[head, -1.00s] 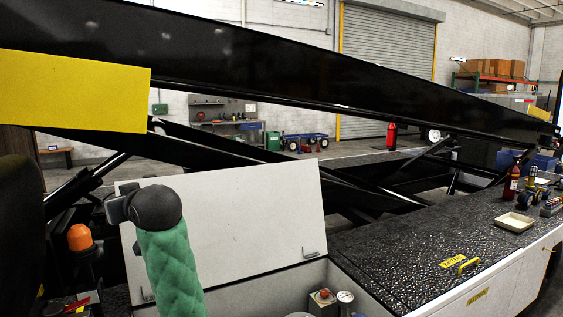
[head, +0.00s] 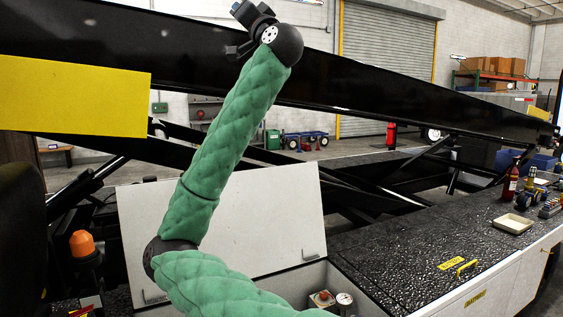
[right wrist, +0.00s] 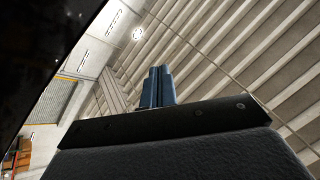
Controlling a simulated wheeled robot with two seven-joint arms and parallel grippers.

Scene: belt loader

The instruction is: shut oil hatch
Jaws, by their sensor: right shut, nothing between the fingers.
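The oil hatch lid (head: 270,205) is a white panel standing open, tilted up behind an open compartment (head: 330,275), with a small handle near its lower right corner. Inside the compartment are a grey box with a red button (head: 321,298) and a round gauge (head: 344,299). My right arm, in green padding, crosses in front of the lid and hides part of it. My right gripper (head: 241,10) is raised high above the lid, against the black beam; its fingers (right wrist: 157,86) are shut and empty in the right wrist view. My left gripper is not in view.
The long black beam (head: 400,100) slants across above the lid. To the right, a dark textured deck (head: 430,240) bears a yellow handle (head: 467,268), a cream tray (head: 513,224) and bottles. An orange beacon (head: 81,243) stands at left.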

